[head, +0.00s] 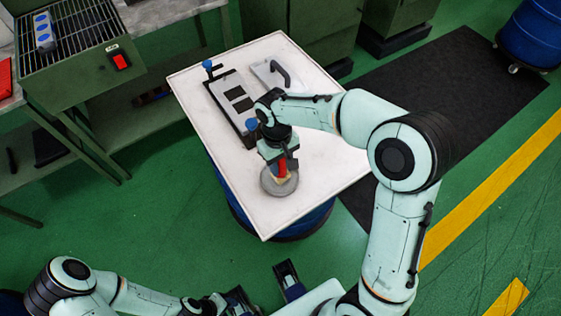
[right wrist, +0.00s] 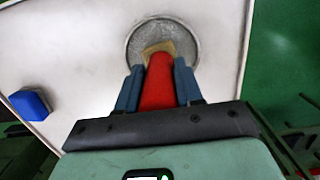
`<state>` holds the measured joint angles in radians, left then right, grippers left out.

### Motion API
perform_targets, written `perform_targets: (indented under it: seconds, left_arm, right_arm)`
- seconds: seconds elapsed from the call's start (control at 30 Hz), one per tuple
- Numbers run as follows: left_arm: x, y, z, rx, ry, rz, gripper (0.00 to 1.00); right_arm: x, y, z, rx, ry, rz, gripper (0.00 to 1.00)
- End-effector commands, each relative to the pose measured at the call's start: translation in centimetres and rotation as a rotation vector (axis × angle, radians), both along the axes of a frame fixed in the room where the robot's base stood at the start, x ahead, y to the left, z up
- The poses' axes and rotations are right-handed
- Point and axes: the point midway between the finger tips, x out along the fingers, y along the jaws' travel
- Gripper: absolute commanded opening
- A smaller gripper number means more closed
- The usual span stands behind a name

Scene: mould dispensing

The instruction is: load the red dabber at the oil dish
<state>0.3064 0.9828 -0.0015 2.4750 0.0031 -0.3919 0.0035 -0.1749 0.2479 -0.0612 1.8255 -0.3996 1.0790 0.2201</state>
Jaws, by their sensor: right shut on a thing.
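The oil dish (head: 279,188) is a round grey dish near the front corner of the white table. It also shows in the right wrist view (right wrist: 135,48). My right gripper (head: 279,170) is shut on the red dabber (right wrist: 157,84), one blue-grey finger on each side. The dabber's tan pad (right wrist: 158,49) points down over the dish. I cannot tell whether the pad touches the dish's surface. The dabber (head: 282,167) is partly hidden by the gripper in the head view. My left gripper (head: 265,290) is low in the head view, off the table, with its fingers apart and nothing between them.
On the white table (head: 325,165) lie a dark mould plate (head: 221,90) with blue knobs and a light plate (head: 262,75) with a black handle. A green bench with a grille (head: 75,45) stands at left. The table's right front part is clear.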

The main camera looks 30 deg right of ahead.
Motion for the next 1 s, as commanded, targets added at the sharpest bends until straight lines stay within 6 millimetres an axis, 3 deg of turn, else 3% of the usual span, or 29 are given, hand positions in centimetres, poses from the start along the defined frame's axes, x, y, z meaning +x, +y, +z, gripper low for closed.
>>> perform_targets:
  seconds: [0.7,1.0]
  left_arm:
    - [1.6,0.0,5.0,0.0,-0.019,0.0,0.43]
    - [1.6,0.0,5.1,0.0,-0.02,0.0,0.43]
  right_arm:
    - [0.1,0.0,6.2,0.0,-0.004,0.0,0.05]
    - [0.1,0.0,6.3,0.0,-0.003,0.0,0.05]
